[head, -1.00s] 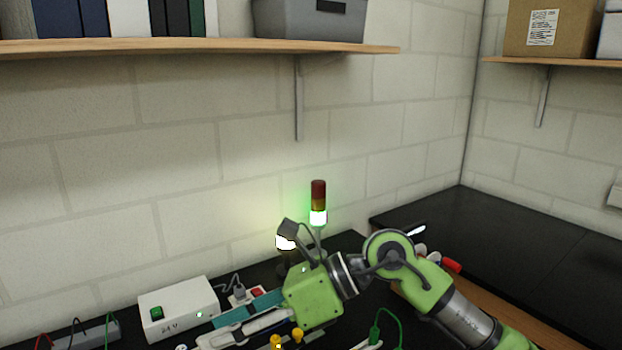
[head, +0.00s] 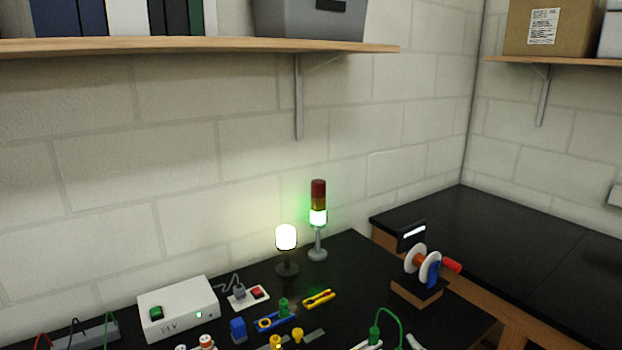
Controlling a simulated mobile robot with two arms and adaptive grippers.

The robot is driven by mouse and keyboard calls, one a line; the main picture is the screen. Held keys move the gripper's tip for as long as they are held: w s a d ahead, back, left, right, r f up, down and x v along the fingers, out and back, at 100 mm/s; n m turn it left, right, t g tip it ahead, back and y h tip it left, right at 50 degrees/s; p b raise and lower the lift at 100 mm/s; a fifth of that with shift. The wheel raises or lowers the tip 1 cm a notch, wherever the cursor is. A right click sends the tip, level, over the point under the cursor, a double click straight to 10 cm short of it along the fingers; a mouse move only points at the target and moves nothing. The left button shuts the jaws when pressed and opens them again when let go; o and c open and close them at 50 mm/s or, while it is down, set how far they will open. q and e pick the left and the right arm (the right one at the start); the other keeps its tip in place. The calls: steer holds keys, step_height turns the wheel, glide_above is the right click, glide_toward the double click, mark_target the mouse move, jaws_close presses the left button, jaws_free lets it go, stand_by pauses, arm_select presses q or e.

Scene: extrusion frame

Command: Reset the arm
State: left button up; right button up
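Neither of my grippers nor any part of my arms shows in the head view now. The black bench top (head: 340,279) is in plain view. On it stand a lit white lamp (head: 286,238) on a dark base and a stack light (head: 318,205) glowing green under its red top. A white power supply box (head: 179,307) with a green switch and a small green light stands at the left. A white socket plate (head: 248,297) with a red switch lies beside it.
A spool stand (head: 421,265) is at the bench's right side. Yellow pliers (head: 319,299), a blue block (head: 238,329) and a green wire (head: 393,318) lie in front. A wooden shelf (head: 200,47) runs above. A second dark bench (head: 500,230) stands at right.

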steer(key=s+d+f+m+g, duration=0.2)
steer(key=s+f+g, duration=0.4)
steer(key=s+f, duration=0.5)
steer(key=s+d+f+m+g, duration=0.2)
steer(key=s+f+g, duration=0.45)
steer(key=s, duration=0.75)
steer(key=s+f+b, duration=0.3)
steer(key=f+b, duration=0.3)
steer(key=f, duration=2.8)
steer(key=s+d+f+b, duration=0.1)
steer(key=s+f+b, duration=0.1)
steer(key=s+f, duration=0.6)
steer(key=s+d+f+g+b, duration=0.1)
steer(key=s+f+b, duration=0.1)
steer(key=s+f, duration=0.7)
step_height(320, 180, down, 3)
steer(key=shift+d+f, duration=0.1)
steer(key=shift+d, duration=0.2)
steer(key=shift+s+g, duration=0.1)
steer(key=shift+g, duration=0.15)
